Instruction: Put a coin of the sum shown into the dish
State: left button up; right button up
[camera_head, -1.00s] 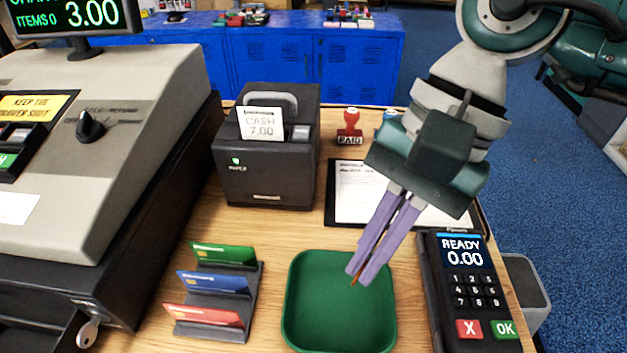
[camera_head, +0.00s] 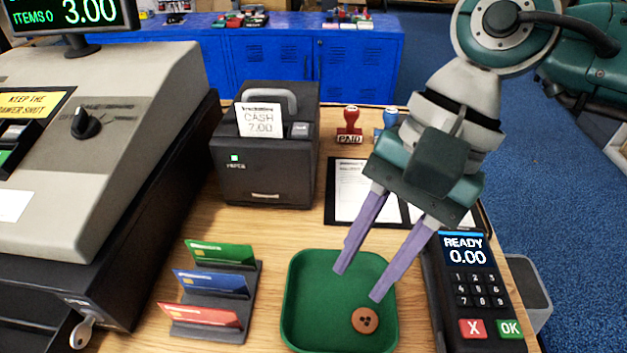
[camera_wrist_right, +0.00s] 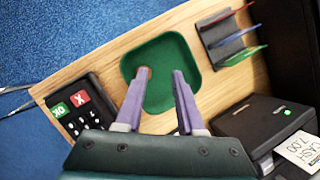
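The green dish (camera_head: 312,318) stands on the wooden counter, and it also shows in the wrist view (camera_wrist_right: 160,102). A brown coin (camera_head: 365,320) marked with three dark dots lies flat in the dish, towards its right side. In the wrist view the coin (camera_wrist_right: 145,72) is partly covered by a finger. My right gripper (camera_head: 359,284) is open and empty, its purple fingertips above the dish and apart from the coin. The register display (camera_head: 80,18) reads 3.00, with its top line cut off. My left gripper is not in view.
The card terminal (camera_head: 470,285) stands right of the dish, and the card holder (camera_head: 245,310) left of it. Behind are a receipt printer (camera_head: 265,170), a clipboard (camera_head: 350,195) and a red PAID stamp (camera_head: 349,125). The big register (camera_head: 110,130) fills the left side.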

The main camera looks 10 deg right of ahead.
jog(key=b+v, duration=0.2)
jog(key=v, duration=0.8)
jog(key=shift+a, duration=0.1)
